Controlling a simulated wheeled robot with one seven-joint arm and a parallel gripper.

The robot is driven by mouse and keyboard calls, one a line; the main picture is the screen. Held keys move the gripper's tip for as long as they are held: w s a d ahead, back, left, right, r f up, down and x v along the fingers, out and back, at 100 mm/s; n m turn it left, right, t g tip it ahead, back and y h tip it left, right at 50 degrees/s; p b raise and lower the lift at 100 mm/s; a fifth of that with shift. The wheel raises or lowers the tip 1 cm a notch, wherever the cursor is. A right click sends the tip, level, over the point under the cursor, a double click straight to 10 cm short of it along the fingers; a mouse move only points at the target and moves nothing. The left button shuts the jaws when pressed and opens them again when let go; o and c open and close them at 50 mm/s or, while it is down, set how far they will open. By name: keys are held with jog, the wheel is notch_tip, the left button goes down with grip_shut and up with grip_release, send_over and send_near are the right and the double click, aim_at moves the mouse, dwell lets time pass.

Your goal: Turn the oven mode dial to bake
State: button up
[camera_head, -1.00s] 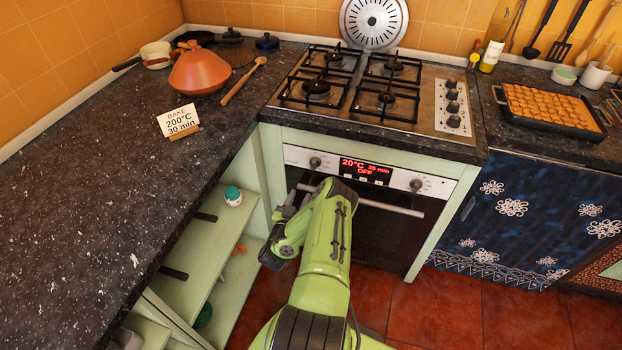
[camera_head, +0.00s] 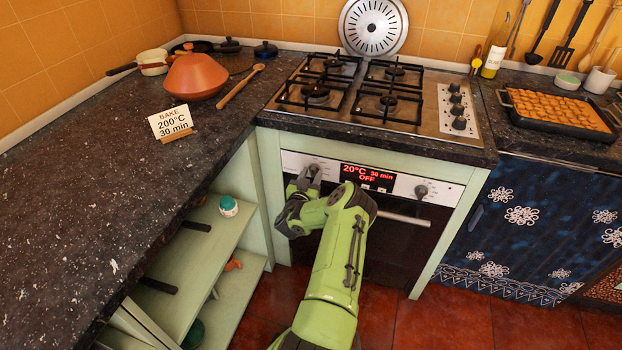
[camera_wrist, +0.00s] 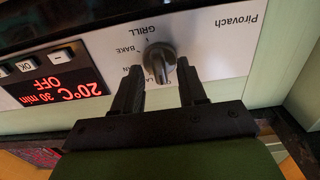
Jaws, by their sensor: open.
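The oven mode dial (camera_wrist: 160,58) is a dark knob on the pale panel in the wrist view, which shows the panel upside down. The labels GRILL and BAKE are readable beside it; others are partly hidden by a finger. My gripper (camera_wrist: 160,84) is open, with one finger on each side of the dial; I cannot tell if they touch it. The red display (camera_head: 367,177) reads 20°C, 30 min, OFF.
A second dial (camera_head: 421,191) sits right of the display, above the oven handle (camera_head: 404,218). A card (camera_head: 170,122) on the counter reads BAKE 200°C 30 min. The stove (camera_head: 370,95) is above the oven. Open shelves (camera_head: 222,235) stand left of my arm.

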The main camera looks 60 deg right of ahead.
jog(key=shift+c, duration=0.3)
grip_shut()
